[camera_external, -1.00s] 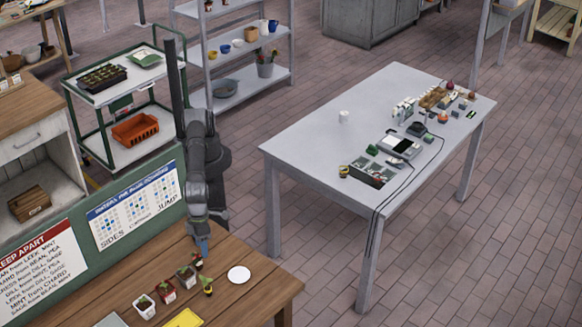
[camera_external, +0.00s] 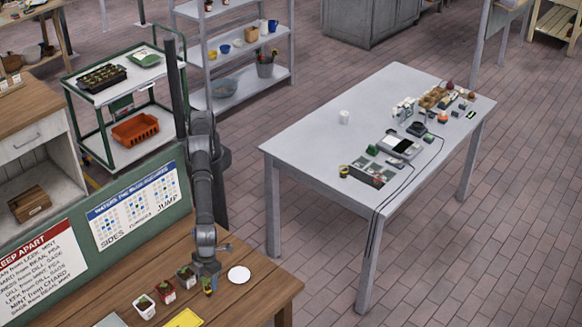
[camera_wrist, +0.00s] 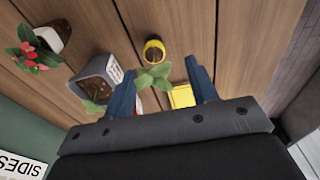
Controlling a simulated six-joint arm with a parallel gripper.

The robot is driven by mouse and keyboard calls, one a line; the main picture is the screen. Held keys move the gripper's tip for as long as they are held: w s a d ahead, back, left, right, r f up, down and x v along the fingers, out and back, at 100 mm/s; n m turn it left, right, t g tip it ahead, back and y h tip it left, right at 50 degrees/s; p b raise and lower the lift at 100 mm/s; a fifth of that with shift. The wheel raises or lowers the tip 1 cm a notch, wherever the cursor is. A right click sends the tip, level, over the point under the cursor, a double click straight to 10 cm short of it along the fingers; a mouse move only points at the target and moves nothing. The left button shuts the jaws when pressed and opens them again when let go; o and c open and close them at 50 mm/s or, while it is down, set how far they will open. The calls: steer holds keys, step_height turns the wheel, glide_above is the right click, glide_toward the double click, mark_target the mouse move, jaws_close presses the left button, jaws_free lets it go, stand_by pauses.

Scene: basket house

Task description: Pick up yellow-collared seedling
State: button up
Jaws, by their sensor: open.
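The yellow-collared seedling (camera_external: 208,287) stands on the wooden table, just in front of my gripper (camera_external: 212,277) in the external view. In the wrist view its yellow collar (camera_wrist: 154,42) shows around a dark centre, beyond my fingertips. Green leaves (camera_wrist: 154,77) lie between the fingers in the picture; I cannot tell for sure whether they join that collar. My gripper (camera_wrist: 162,84) is open, pointing down, with nothing visibly clamped. A yellow patch (camera_wrist: 182,96) also shows between the fingers.
Potted seedlings stand left: a white pot (camera_external: 144,307), a red pot (camera_external: 166,292) and a dark pot (camera_external: 186,277). A grey labelled pot (camera_wrist: 97,75) is close to my left finger. A white disc (camera_external: 238,274) lies right. A yellow sheet (camera_external: 183,319) lies in front.

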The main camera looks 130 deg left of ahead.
mark_target(208, 288)
steer(key=shift+s+d+f, duration=0.1)
steer(key=shift+s+f, duration=0.1)
steer(key=shift+f, duration=1.3)
steer(key=shift+s+f, duration=0.15)
steer(key=shift+f, duration=1.35)
steer(key=c, duration=1)
